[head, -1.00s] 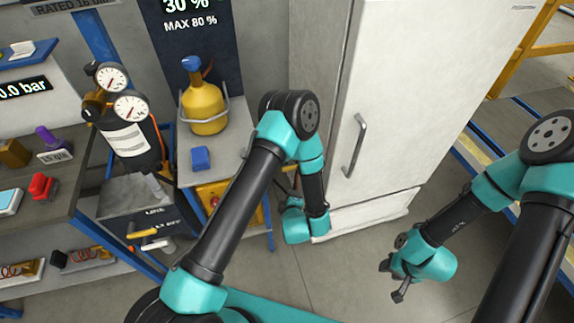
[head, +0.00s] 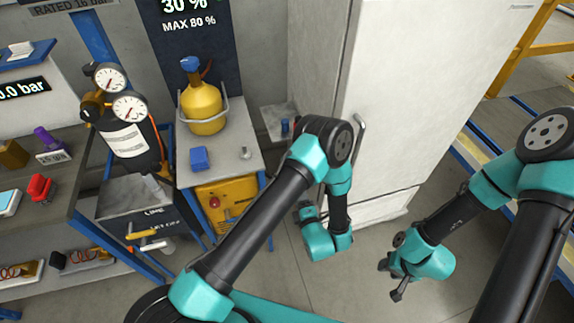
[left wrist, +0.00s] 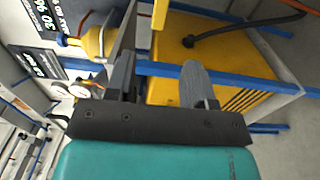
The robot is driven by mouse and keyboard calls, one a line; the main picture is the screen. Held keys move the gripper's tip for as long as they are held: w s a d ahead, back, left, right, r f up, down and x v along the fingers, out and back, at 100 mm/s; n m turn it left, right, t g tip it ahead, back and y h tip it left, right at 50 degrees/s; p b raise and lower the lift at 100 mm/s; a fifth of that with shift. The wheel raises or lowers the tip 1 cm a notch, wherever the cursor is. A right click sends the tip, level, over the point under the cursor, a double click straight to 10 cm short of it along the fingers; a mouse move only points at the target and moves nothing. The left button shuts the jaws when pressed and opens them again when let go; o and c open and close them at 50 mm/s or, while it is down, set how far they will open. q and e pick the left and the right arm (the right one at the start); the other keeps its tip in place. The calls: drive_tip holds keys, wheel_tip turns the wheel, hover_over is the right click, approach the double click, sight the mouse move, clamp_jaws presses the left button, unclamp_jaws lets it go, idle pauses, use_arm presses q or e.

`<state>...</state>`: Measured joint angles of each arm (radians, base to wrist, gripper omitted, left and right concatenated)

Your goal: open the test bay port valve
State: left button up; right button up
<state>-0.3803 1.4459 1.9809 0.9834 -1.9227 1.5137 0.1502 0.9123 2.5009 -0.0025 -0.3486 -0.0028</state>
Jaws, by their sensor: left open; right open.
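The yellow bottle (head: 204,108) has a blue top (head: 191,64). My left gripper (left wrist: 160,78) is open and empty in the left wrist view, its fingers apart in front of a yellow machine (left wrist: 215,65). In the head view its fingers are hidden by my left arm. My right gripper (head: 391,282) is open and empty above the floor at the right.
Two gauges (head: 120,92) sit on a dark cylinder (head: 127,145) at the left. A blue block (head: 199,158) and small metal part (head: 245,152) lie on the grey stand. A white cabinet (head: 425,90) stands behind my arms. A shelf bench (head: 40,210) is left.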

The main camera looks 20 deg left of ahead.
use_arm(q)
drive_tip(key=x, duration=1.6)
drive_tip(key=shift+a, duration=0.2)
drive_tip(key=shift+w, duration=0.15)
clamp_jaws()
